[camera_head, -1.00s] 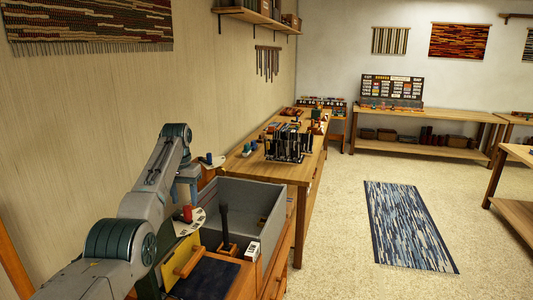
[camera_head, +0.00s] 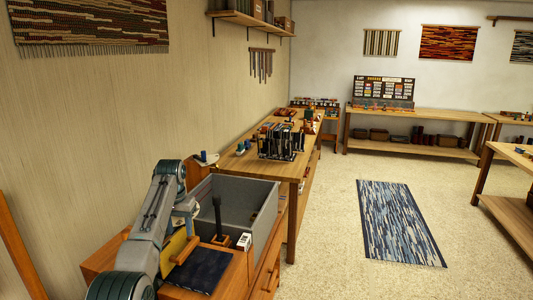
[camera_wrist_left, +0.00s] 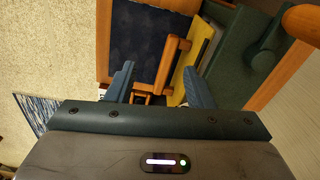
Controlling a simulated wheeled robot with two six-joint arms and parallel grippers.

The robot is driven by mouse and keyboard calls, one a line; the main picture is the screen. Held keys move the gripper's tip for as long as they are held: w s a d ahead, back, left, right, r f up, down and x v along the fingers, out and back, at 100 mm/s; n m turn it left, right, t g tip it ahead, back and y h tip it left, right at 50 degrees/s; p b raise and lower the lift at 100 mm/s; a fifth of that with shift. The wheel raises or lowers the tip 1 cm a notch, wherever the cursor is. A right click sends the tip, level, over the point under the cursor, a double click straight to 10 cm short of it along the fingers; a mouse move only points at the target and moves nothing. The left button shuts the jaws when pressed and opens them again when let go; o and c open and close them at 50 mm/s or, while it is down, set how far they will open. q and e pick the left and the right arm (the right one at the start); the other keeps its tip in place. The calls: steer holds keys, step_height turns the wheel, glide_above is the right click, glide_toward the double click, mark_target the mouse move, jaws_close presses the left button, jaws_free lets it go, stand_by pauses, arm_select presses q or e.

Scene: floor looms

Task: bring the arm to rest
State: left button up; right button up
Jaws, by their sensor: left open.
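My left arm (camera_head: 160,215) comes in from the lower left of the head view, bends at a raised elbow and drops toward the cabinet top. The left gripper (camera_head: 186,207) shows only in part at its end; its fingertips are hidden there. In the left wrist view the two blue-grey fingers (camera_wrist_left: 160,88) stand apart with nothing held between them. Beyond them lie a dark blue pad (camera_wrist_left: 150,40), a wooden bar and a yellow panel (camera_wrist_left: 195,68). My right gripper is in neither view.
A grey open bin (camera_head: 238,200) stands beside the arm, with a black-handled tool (camera_head: 218,215) in front. The dark pad (camera_head: 200,268) lies on the wooden cabinet nearest me. A long bench (camera_head: 260,165) runs along the wall. The floor around the blue rug (camera_head: 400,225) is clear.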

arm_select(q)
steer(key=s+a+f, duration=0.1)
steer(key=s+f, duration=0.4)
steer(key=f, duration=0.3)
steer(key=s+f, duration=0.4)
steer(key=f, duration=0.4)
steer(key=s+f+t, duration=0.1)
steer(key=s+f, duration=0.3)
steer(key=s, duration=0.3)
steer(key=s+f+t, duration=0.1)
steer(key=s+f, duration=0.3)
steer(key=s, duration=0.3)
steer(key=s+d+r+t, duration=0.1)
steer(key=s+r, duration=0.1)
steer(key=s, duration=1.4)
steer(key=s+r, duration=0.3)
steer(key=s, duration=1.2)
step_height(320, 180, down, 31)
steer(key=a+g, duration=0.1)
steer(key=a, duration=0.2)
steer(key=s+f+n+g+b, duration=0.1)
steer(key=s+f, duration=1.8)
steer(key=f, duration=0.1)
steer(key=shift+a+y, duration=0.3)
steer(key=shift+a, duration=0.15)
